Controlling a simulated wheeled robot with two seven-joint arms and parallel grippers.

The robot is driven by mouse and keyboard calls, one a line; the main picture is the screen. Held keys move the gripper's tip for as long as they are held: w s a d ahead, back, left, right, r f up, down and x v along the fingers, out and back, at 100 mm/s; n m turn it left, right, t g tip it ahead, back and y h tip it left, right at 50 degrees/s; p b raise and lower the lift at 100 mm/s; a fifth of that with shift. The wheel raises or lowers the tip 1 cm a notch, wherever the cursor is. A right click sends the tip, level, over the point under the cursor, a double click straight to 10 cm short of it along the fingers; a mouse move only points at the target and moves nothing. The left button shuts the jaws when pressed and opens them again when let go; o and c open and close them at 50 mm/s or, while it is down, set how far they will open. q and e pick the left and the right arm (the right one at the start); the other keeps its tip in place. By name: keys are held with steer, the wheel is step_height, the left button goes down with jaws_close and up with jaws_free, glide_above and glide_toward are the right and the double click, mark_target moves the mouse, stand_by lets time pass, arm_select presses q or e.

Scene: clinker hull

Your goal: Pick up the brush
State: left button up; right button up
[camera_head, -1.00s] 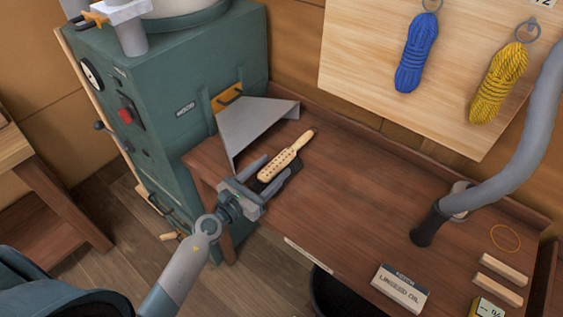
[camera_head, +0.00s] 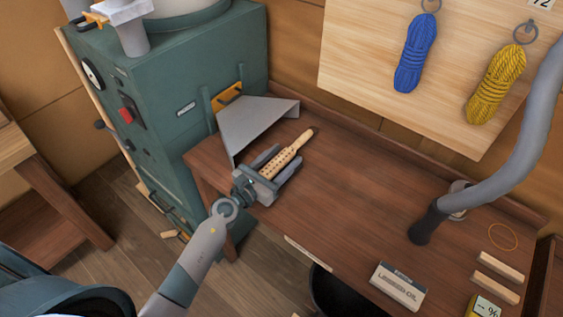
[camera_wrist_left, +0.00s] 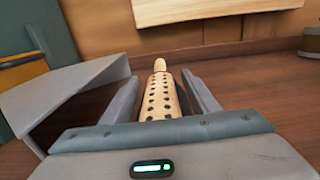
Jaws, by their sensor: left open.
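The brush (camera_head: 285,156) lies on the brown workbench, its pale wooden back dotted with dark holes and its handle pointing to the back right. My left gripper (camera_head: 281,161) is open, with one finger on each side of the brush's body. In the left wrist view the brush (camera_wrist_left: 160,96) lies between the two fingers (camera_wrist_left: 165,92), its handle pointing away. Gaps show beside the brush, so the fingers do not appear closed on it. The brush's underside is hidden. My right gripper is not in view.
A grey metal chute (camera_head: 252,127) stands close to the left of the brush, beside the green machine (camera_head: 180,110). A linseed oil box (camera_head: 398,287), wooden blocks (camera_head: 498,268) and a grey hose (camera_head: 510,165) are to the right. The workbench (camera_head: 350,205) middle is clear.

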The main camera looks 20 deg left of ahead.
mark_target(285, 151)
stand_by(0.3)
arm_select(q)
steer(key=c, duration=1.2)
steer(key=shift+r, duration=0.2)
steer(key=shift+r+p, duration=0.55)
steer(key=shift+r, duration=0.1)
step_height(285, 151, up, 3)
steer(key=shift+f+p, duration=0.2)
steer(key=shift+p, duration=0.55)
steer(key=s+d+r, duration=0.2)
steer(key=s, duration=0.1)
steer(key=s+d+r, duration=0.2)
steer(key=s+d, duration=0.1)
steer(key=s+d+r+p, duration=0.1)
steer(key=s+d+r, duration=0.1)
steer(key=s, duration=0.1)
steer(key=shift+s+d+r, duration=0.1)
steer(key=shift+d+r, duration=0.05)
steer(key=shift+r, duration=0.25)
